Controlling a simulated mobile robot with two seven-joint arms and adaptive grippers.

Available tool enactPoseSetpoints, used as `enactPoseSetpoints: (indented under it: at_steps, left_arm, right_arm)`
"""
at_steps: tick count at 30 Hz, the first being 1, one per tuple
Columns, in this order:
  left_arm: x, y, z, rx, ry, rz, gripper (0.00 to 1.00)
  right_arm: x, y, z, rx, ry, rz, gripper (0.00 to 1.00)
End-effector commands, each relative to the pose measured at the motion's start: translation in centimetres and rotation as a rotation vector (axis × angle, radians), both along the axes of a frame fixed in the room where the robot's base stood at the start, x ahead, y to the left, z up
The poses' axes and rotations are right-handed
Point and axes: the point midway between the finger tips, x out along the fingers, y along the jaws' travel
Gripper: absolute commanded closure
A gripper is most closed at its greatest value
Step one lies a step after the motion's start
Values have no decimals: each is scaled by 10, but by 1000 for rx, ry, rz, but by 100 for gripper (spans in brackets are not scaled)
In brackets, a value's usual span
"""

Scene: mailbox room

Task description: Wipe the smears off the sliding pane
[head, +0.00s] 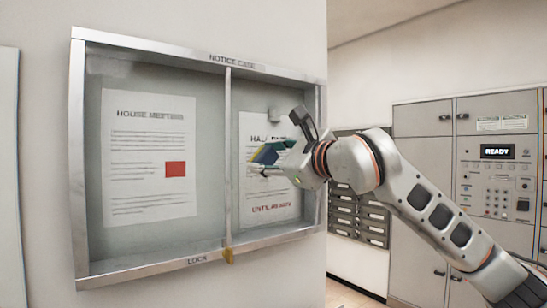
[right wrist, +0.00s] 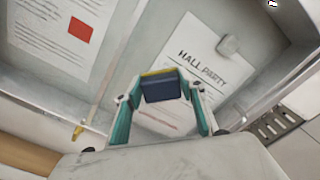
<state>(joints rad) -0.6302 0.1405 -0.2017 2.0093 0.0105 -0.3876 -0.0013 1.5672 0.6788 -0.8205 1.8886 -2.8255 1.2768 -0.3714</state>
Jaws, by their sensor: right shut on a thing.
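The notice case (head: 150,43) hangs on the wall, with a centre divider and two glazed halves. My right gripper (head: 268,158) is in front of the right half, shut on a dark blue block with a yellow edge, which looks like a sponge (right wrist: 161,88). I cannot tell whether the sponge touches the glass. A grey blurry patch (head: 276,115) shows above the gripper on the right half; it also shows in the right wrist view (right wrist: 228,46). I cannot tell whether it is a smear or a fitting. My left gripper is out of view.
Behind the glass hang a House Meeting notice (head: 150,140) and a hall party notice (head: 283,208), partly hidden by my gripper. A brass-coloured lock (head: 229,256) sits at the bottom of the divider. Grey mailboxes (head: 358,213) and a locker with a READY display (head: 497,152) stand right.

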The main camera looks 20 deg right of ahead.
Motion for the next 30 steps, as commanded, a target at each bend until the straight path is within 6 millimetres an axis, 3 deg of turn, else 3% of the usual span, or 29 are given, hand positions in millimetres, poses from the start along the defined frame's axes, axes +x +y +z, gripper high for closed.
enactPoseSetpoints:
  at_steps: [9, 30]
  left_arm:
    - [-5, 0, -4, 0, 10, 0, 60]
    - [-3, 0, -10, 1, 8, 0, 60]
  right_arm:
    - [-3, -1, 0, -1, 0, 0, 81]
    - [-56, -21, 0, -1, 0, 0, 81]
